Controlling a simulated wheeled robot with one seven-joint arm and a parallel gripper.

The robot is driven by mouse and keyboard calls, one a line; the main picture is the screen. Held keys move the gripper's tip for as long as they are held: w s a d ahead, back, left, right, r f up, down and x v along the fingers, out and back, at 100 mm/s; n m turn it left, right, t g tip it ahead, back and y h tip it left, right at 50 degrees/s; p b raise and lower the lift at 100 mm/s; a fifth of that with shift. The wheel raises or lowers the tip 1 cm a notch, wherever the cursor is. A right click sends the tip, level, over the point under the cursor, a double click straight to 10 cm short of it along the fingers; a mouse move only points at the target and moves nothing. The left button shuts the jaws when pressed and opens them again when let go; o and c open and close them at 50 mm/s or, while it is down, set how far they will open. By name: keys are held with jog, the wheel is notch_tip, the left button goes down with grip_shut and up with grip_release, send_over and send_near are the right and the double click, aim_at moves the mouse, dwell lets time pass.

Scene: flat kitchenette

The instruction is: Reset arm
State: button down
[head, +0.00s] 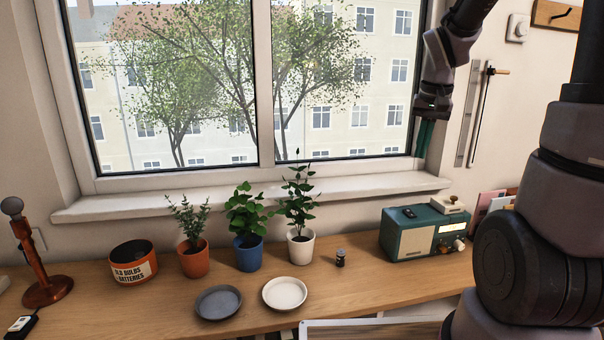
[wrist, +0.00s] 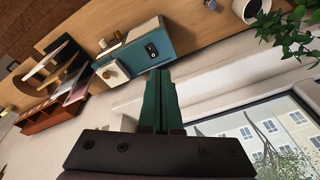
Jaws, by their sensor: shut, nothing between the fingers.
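My gripper (head: 424,136) hangs in the air in front of the right side of the window, above the sill, with its green fingers pointing down. In the wrist view the fingers (wrist: 161,100) are together, shut with nothing between them. The fingers are well above the counter and touch nothing that I can see. My arm comes in from the right and the upper edge of the head view.
A teal radio (head: 422,234) stands on the wooden counter (head: 360,295) below. Three potted plants (head: 248,250), a grey saucer (head: 218,303), a white saucer (head: 285,293) and an orange tin (head: 133,263) stand further left. The window frame (head: 265,90) is behind.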

jog(key=s+a+r+t+y, duration=0.1)
jog(key=s+a+r+t, duration=0.1)
jog(key=s+r, duration=0.3)
jog(key=s+a+r+t+y, duration=0.1)
jog(key=s+r, duration=0.4)
jog(key=s, duration=0.5)
jog(key=shift+a+r+t, duration=0.4)
jog(key=shift+a+t, duration=0.5)
jog(key=shift+a, duration=0.05)
